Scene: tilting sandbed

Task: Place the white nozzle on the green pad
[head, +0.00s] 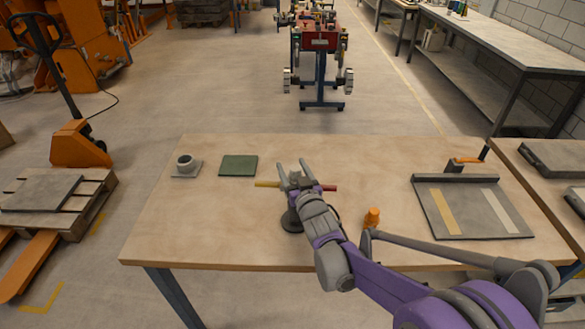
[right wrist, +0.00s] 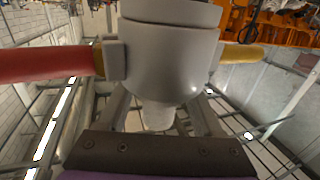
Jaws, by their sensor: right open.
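The green pad (head: 238,165) lies flat and bare on the table, left of my right gripper. My right gripper (head: 291,164) is open above the table's middle. In the right wrist view a pale grey-white body (right wrist: 165,60) narrows to a small tip between my finger bars. It looks like a nozzle, but I cannot tell for sure. A red bar (right wrist: 45,65) and a yellow bar (right wrist: 242,56) stick out at its sides. A round dark base (head: 291,222) shows below the gripper. A grey ring-shaped piece (head: 185,161) stands on a pale square plate (head: 181,174). My left gripper is not in view.
A dark board (head: 433,214) with a yellow and a white strip lies on the right of the table (head: 215,225). A small orange piece (head: 372,217) stands beside my forearm. The table's front left is clear. A second bench (head: 545,195) adjoins at the right.

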